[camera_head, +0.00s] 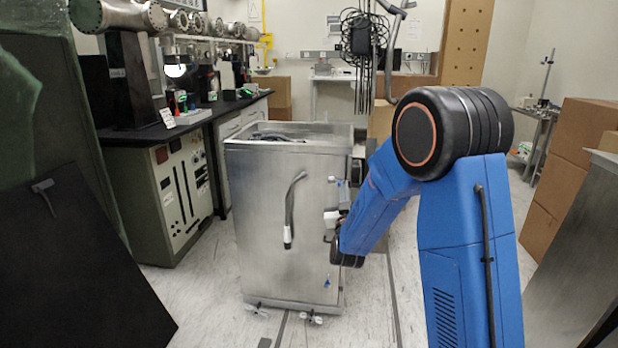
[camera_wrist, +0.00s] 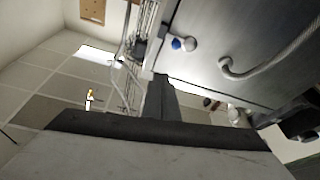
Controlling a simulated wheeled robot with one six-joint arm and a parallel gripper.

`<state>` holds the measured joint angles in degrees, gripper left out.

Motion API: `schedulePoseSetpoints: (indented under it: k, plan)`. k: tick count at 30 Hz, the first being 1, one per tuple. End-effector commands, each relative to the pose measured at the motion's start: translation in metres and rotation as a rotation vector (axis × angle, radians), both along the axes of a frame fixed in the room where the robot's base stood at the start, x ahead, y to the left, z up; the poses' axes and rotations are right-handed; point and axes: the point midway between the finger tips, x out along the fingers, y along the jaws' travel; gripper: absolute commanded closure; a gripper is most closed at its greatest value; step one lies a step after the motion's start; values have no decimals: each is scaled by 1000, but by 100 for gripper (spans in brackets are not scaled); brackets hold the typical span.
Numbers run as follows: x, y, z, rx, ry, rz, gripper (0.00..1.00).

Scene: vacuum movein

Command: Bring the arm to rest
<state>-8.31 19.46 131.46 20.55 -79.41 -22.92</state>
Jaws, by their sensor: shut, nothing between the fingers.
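My blue arm reaches from the right side of the head view, bends at a large black joint, and slopes down towards the metal cart (camera_head: 262,215). My gripper (camera_head: 347,258) is at the lower end, by the cart's right side, and is partly hidden behind the arm. In the wrist view my gripper (camera_wrist: 160,88) shows as a narrow dark shape, shut and empty. I cannot tell whether it touches the cart. The cart's metal panel (camera_wrist: 225,40) fills the upper right of the wrist view, with a blue-and-white fitting (camera_wrist: 184,44) and a grey hose (camera_wrist: 270,62) on it.
A dark workbench (camera_head: 165,190) with equipment stands on the left, and a black panel (camera_head: 75,265) in front of it. Cardboard boxes (camera_head: 575,150) and a metal panel (camera_head: 585,255) are at the right. Open floor (camera_head: 215,295) lies left of the cart.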

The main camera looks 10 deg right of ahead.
Motion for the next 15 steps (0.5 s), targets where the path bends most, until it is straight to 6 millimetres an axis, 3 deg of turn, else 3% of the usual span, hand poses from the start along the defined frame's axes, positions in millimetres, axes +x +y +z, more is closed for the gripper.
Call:
schedulePoseSetpoints:
  k: [8, 15]
  plan:
    - [-25, 2, 23, 91, 179, 90, 100]
    - [-65, 7, 32, 162, 362, 162, 100]
